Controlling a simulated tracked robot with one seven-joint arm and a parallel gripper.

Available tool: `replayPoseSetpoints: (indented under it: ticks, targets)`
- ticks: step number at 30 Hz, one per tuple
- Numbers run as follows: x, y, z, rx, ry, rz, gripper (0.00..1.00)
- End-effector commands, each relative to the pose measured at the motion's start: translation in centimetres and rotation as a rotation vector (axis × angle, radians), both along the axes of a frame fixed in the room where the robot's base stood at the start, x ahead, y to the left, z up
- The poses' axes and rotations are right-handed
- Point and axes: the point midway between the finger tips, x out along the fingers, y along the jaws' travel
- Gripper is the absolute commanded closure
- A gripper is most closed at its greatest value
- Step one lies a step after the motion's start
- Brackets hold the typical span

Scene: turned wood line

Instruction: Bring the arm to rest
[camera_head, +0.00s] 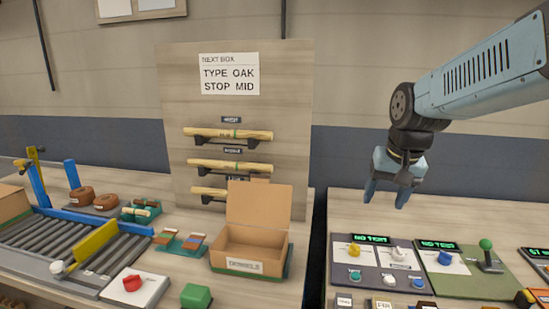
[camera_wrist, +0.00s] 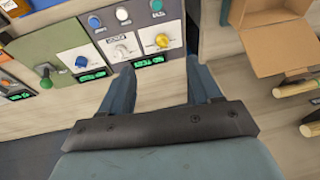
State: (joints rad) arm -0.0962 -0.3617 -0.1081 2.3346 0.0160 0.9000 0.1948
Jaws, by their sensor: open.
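My gripper (camera_head: 386,192) hangs from the blue-grey arm at the right of the head view, in the air above the right-hand bench. Its two fingers point down, are spread apart and hold nothing. In the wrist view my gripper (camera_wrist: 160,72) shows both blue fingers with a gap between them. The control panel with knobs (camera_wrist: 137,22) lies beyond the fingertips there. I cannot tell the exact height above the panel.
A green panel with a lever (camera_head: 484,265) and a dark panel (camera_head: 343,275) sit on the right bench. An open cardboard box (camera_head: 250,262), a roller conveyor (camera_head: 50,240) and a rack board (camera_head: 290,150) with wooden spindles (camera_head: 228,133) are at left. A dark gap separates the benches.

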Motion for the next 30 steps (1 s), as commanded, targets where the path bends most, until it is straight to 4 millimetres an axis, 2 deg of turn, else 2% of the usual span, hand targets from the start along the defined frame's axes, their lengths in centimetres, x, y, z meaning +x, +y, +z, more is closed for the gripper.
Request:
replayPoseSetpoints:
  ticks: [6, 15, 21, 30]
  targets:
    - [-4.3, 0.1, 1.7, -0.032, -0.09, 0.07, 0.37]
    - [-9.3, 0.3, 2.7, -0.095, -0.193, 0.154, 0.37]
    - [-10.9, 0.5, 2.8, -0.123, -0.225, 0.182, 0.37]
    - [-11.1, 0.5, 2.7, -0.127, -0.229, 0.187, 0.37]
